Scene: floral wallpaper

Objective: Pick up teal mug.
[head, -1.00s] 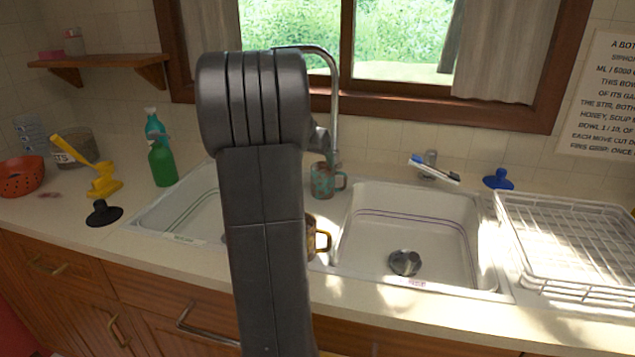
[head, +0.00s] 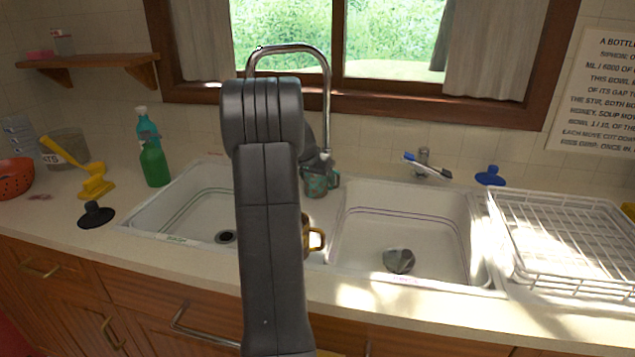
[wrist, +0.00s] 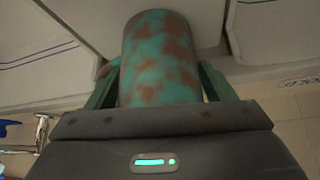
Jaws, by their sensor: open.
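The teal mug (head: 318,184), mottled with rusty brown, stands at the back of the sink divider, partly hidden by my arm in the head view. In the wrist view the teal mug (wrist: 163,60) fills the middle of the picture. My gripper (wrist: 159,72) is open, with one green finger on each side of the mug. I cannot tell whether either finger touches it. In the head view my arm hides most of the gripper.
The faucet (head: 328,95) rises close behind the teal mug. The right sink basin (head: 400,225) is at the right, with a white dish rack (head: 570,245) beyond it. A green spray bottle (head: 153,163) stands at the left.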

